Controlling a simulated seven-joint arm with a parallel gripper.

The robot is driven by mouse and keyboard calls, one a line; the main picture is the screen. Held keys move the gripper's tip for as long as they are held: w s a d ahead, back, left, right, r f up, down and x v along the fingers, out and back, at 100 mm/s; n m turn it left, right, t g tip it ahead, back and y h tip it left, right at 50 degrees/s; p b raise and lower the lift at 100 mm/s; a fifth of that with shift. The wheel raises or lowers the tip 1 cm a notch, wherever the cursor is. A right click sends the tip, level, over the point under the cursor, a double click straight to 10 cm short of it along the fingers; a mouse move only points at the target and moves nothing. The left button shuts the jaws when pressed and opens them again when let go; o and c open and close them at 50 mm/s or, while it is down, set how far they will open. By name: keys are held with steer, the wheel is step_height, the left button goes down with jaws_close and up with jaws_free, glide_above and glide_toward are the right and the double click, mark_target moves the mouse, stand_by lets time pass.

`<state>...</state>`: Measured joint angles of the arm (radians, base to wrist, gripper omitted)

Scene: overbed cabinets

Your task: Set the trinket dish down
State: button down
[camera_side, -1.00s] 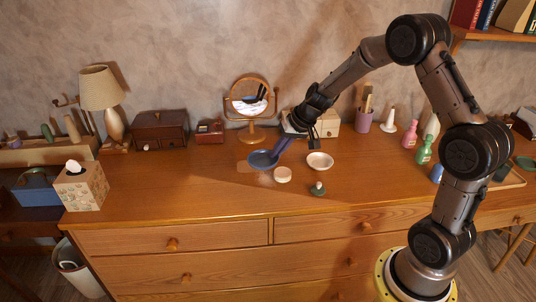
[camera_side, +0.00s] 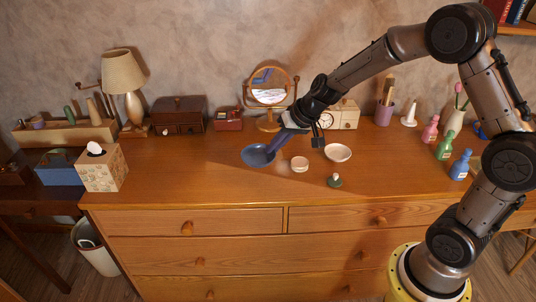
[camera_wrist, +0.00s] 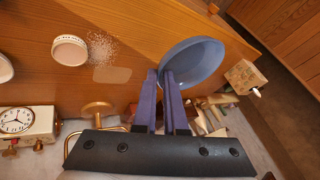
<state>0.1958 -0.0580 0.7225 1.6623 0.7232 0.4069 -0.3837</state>
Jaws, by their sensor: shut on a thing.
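The trinket dish appears to be the round blue dish (camera_side: 257,155), near the middle of the dresser top (camera_side: 200,180). My gripper (camera_side: 270,149) is shut on its right rim in the side view. In the wrist view the long bluish fingers (camera_wrist: 167,76) pinch the near rim of the dish (camera_wrist: 203,62), which looks empty. The dish seems held above the wood, but its height is hard to tell. A pale tan rectangular patch (camera_wrist: 112,74) lies on the wood beside the dish in the wrist view.
A mirror (camera_side: 269,97) and small clock (camera_side: 325,120) are behind. A tissue box (camera_side: 102,167) is left. Wood between is clear.

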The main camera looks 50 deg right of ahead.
steer(key=w+f, duration=0.2)
steer(key=w, duration=0.2)
steer(key=w+f, duration=0.3)
steer(key=w, duration=0.1)
steer(key=w+f, duration=0.3)
steer(key=w, duration=0.1)
steer(key=shift+d+f, duration=0.2)
steer(key=shift+d, duration=0.2)
steer(key=shift+w+f, duration=0.35)
steer(key=shift+f, duration=0.05)
steer(key=shift+w+f, duration=0.2)
steer(key=shift+f, duration=1.5)
steer(key=c, duration=1)
jaws_free()
steer(key=shift+f, duration=0.1)
